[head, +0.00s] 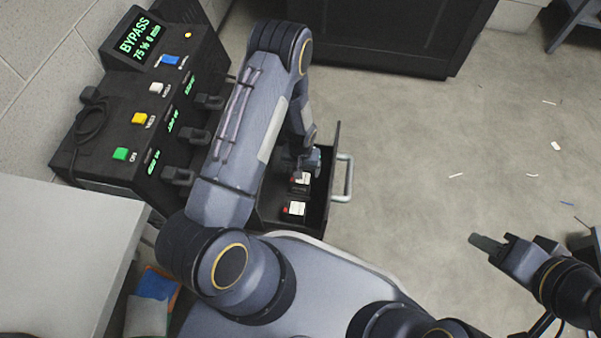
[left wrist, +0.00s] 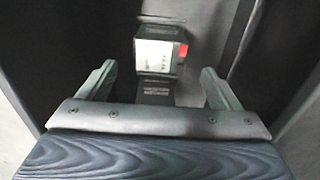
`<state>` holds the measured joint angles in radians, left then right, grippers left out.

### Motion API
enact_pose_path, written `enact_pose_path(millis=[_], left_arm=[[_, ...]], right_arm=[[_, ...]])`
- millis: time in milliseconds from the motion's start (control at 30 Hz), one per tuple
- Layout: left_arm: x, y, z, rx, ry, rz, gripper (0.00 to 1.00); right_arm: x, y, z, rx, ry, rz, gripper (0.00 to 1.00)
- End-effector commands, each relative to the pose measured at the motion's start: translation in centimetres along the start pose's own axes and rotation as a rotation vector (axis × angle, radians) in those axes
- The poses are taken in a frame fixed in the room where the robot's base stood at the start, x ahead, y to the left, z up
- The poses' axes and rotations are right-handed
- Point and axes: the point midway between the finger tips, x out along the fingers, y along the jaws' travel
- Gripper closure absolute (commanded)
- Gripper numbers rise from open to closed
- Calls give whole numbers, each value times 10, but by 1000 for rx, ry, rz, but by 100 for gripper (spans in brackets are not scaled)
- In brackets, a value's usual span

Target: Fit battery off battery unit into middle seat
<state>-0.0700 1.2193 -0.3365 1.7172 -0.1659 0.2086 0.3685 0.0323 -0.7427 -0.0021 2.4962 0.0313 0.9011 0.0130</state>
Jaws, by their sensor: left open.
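The battery unit (head: 150,95) is a dark cabinet at the upper left with an open drawer (head: 330,190). Two dark batteries with white labels are in view in the drawer: a rear one (head: 299,182) and a front one (head: 294,209). My left gripper (head: 305,160) reaches into the drawer, partly hidden by its own arm. In the left wrist view my left gripper (left wrist: 160,88) is open and empty, and a battery (left wrist: 160,50) with a white label and red mark lies just beyond its fingertips. The seats are not clearly visible. My right gripper (head: 488,244) hangs over the floor.
The drawer's handle (head: 344,178) sticks out to the right. The unit's front carries several coloured buttons, black latches and a lit display (head: 139,40) reading BYPASS. A grey table (head: 60,245) stands at the lower left. The floor (head: 430,160) at the right is mostly clear, with small scraps.

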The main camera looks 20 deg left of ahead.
Motion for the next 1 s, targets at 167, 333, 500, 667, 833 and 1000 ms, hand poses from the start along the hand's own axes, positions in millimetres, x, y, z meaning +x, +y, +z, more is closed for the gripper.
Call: enact_pose_path(millis=[167,333,500,667,833,1000], left_arm=[[-30,0,0,-1,1,0,15],[-48,0,-3,-8,6,8,15],[-114,-3,-13,-49,38,75,15],[-210,-11,-5,-77,85,178,15],[-299,-22,28,-68,150,282,15],[-367,-34,80,-28,231,364,15]], right_arm=[[-11,-5,-6,0,0,0,64],[-13,-6,-7,0,0,0,64],[-13,-6,-6,0,0,0,64],[-13,-6,-6,0,0,0,64],[-13,-6,-6,0,0,0,64],[-13,-6,-6,0,0,0,64]])
